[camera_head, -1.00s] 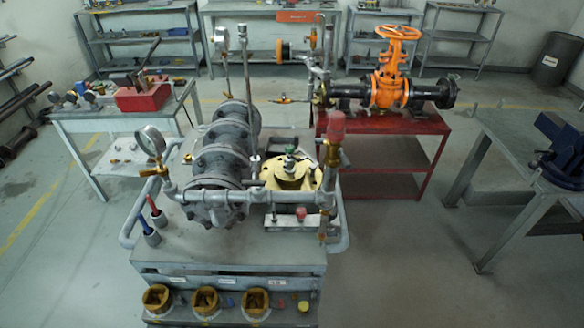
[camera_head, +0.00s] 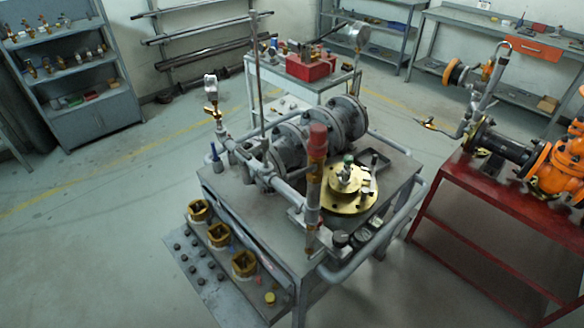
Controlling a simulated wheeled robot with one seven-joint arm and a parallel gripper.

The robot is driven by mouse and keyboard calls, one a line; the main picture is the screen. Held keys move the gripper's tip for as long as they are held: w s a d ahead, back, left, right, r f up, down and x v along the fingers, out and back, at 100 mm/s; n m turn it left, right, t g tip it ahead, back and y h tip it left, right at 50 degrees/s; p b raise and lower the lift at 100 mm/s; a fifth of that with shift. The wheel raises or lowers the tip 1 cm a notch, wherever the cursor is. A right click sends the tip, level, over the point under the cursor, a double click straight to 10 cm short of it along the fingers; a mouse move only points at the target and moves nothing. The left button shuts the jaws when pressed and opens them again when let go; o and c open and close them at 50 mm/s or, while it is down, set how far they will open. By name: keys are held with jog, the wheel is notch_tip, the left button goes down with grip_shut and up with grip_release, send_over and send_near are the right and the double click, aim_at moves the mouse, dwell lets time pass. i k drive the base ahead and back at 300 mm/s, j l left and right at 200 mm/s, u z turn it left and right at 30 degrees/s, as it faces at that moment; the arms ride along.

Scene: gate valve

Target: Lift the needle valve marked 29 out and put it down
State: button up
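No marking 29 can be read in the head view, and I cannot tell which small valve is the needle valve. Many small brass and metal fittings (camera_head: 50,66) stand in rows on the shelves of a grey cabinet (camera_head: 92,117) at the far left. Three square brass-coloured pieces with dark openings sit along the near lower edge of the grey trolley (camera_head: 215,185), the nearest one (camera_head: 244,263) at the front. My gripper is not in view.
The trolley carries flanged grey pipework (camera_head: 289,147), a red-capped upright (camera_head: 318,145) and a brass flange (camera_head: 348,198). A red stand (camera_head: 480,215) with an orange valve (camera_head: 558,165) is at right. A table with a red box (camera_head: 310,68) stands behind. Floor (camera_head: 100,240) at left is open.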

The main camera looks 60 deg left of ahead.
aim_at(344, 180)
jog(key=i+j+u, duration=0.1)
jog(key=u, duration=0.35)
jog(key=i+u, duration=0.3)
jog(key=u, duration=0.2)
jog(key=i+u, duration=0.25)
jog(key=u, duration=0.2)
jog(key=i+l+u, duration=0.15)
jog(key=u, duration=0.35)
jog(key=i+l+u, duration=0.2)
jog(key=u, duration=0.25)
jog(key=i+l+u, duration=0.15)
jog(key=u, duration=0.3)
jog(key=i+l+u, duration=0.1)
jog(key=u, duration=0.35)
jog(key=i+l+u, duration=0.25)
jog(key=u, duration=0.2)
jog(key=i+l+u, duration=0.2)
jog(key=u, duration=0.25)
